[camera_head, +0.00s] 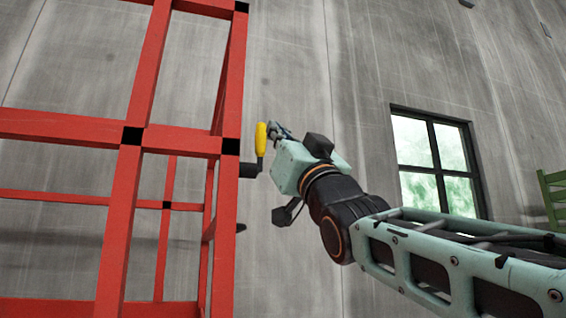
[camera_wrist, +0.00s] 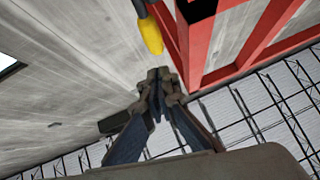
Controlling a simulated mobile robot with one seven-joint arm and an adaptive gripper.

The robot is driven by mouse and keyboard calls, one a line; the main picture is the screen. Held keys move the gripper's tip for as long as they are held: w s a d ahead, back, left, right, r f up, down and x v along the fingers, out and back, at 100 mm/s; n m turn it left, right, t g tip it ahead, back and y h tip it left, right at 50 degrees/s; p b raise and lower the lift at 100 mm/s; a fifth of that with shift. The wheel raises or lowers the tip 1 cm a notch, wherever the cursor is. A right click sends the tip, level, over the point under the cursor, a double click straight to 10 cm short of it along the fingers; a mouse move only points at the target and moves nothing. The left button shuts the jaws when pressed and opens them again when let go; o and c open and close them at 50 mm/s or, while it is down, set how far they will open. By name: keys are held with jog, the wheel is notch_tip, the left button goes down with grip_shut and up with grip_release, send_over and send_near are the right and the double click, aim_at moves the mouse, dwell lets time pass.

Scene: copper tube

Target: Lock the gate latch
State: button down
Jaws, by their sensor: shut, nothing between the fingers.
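A red frame (camera_head: 126,190) with black corner joints stands at the left in the head view; part of it shows at the upper right of the wrist view (camera_wrist: 222,52). A yellow handle (camera_head: 261,139) sits on a dark mount (camera_head: 249,169) at the frame's right post and stands nearly upright. In the wrist view the yellow handle (camera_wrist: 151,36) is just beyond my fingertips, slightly to their left. My gripper (camera_head: 276,130) is shut and empty. In the wrist view its fingertips (camera_wrist: 158,76) meet, with a visible gap to the handle. In the head view the handle partly overlaps the gripper's tip area.
A grey concrete wall (camera_head: 330,70) stands behind. A dark-framed window (camera_head: 433,160) is in it at the right, and a green slatted object (camera_head: 553,195) is at the right edge. The space right of the frame looks free except for my arm.

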aim_at(264, 132)
jog(key=shift+w+a+f, duration=0.1)
jog(key=shift+w+a, duration=0.25)
jog(key=shift+w, duration=0.4)
jog(key=shift+w+a+f, duration=0.1)
jog(key=shift+w+a, duration=0.25)
jog(key=shift+w, duration=0.35)
jog(key=shift+r+p, duration=0.15)
jog(key=shift+p, duration=0.35)
jog(key=shift+w+r+p, duration=0.1)
jog(key=shift+p, duration=0.35)
